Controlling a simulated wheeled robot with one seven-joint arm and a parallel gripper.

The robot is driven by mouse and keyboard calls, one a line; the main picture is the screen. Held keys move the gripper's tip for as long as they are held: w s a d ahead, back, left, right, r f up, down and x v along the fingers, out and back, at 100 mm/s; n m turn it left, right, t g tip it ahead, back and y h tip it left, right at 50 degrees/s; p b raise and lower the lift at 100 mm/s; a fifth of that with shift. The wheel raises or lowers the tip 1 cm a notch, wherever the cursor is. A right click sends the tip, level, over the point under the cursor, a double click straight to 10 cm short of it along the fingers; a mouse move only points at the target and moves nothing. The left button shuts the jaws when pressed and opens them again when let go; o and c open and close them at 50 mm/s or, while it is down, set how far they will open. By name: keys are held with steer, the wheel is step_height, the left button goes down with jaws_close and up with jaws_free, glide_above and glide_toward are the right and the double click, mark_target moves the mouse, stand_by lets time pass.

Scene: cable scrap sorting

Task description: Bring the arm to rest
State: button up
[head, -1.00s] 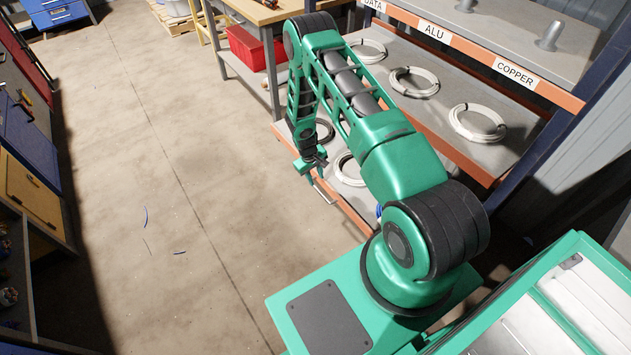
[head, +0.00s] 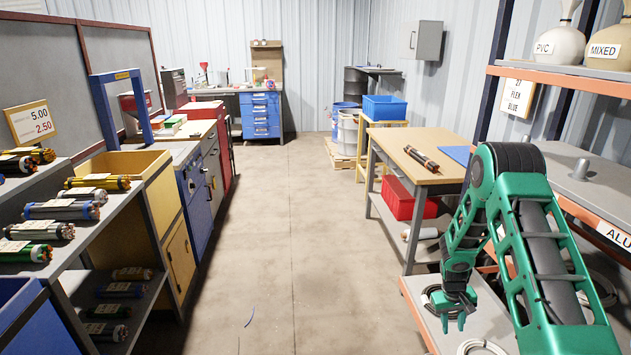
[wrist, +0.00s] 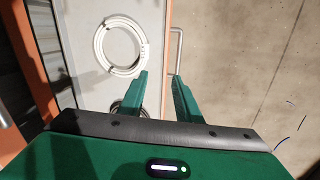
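My gripper (head: 453,320) hangs pointing down at the lower right of the head view, in front of the low shelf of the rack. In the wrist view my gripper (wrist: 160,78) has its two green fingers apart with nothing between them. Below the fingers are the grey shelf board (wrist: 75,50) and its edge, with bare floor beyond it. A coil of white cable (wrist: 122,46) lies on that board, to the left of the fingers and apart from them. My arm is folded, with its elbow raised beside the rack.
A wooden workbench (head: 432,172) with a red bin (head: 405,203) below stands behind my arm. The orange-edged rack (head: 520,73) is at right. Shelves with cable bundles (head: 62,210) and cabinets line the left. The aisle floor (head: 290,220) is mostly clear, with small blue scraps.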

steer(key=s+d+r+m, duration=0.1)
steer(key=s+r, duration=0.4)
steer(key=r, duration=0.5)
steer(key=s+r+m, duration=0.1)
steer(key=s+r, duration=0.3)
steer(key=r, duration=0.5)
steer(key=s+d+r+m, duration=0.1)
steer(key=s+r, duration=0.4)
steer(key=r, duration=0.5)
steer(key=s+a+r+m+y, duration=0.1)
steer(key=s+a+r, duration=0.1)
steer(key=s, duration=0.6)
steer(key=s+a+r+m, duration=0.1)
steer(key=s+a+r, duration=0.1)
steer(key=s+r, duration=0.3)
steer(key=s+a+r+m+y, duration=0.1)
steer(key=s+a+r, duration=0.2)
steer(key=s, duration=0.9)
steer(key=shift+s+r+y, duration=0.3)
steer(key=shift+s+r, duration=0.1)
steer(key=shift+r, duration=0.3)
steer(key=shift+w+d+f, duration=0.1)
steer(key=shift+w+f, duration=0.15)
steer(key=shift+w, duration=0.4)
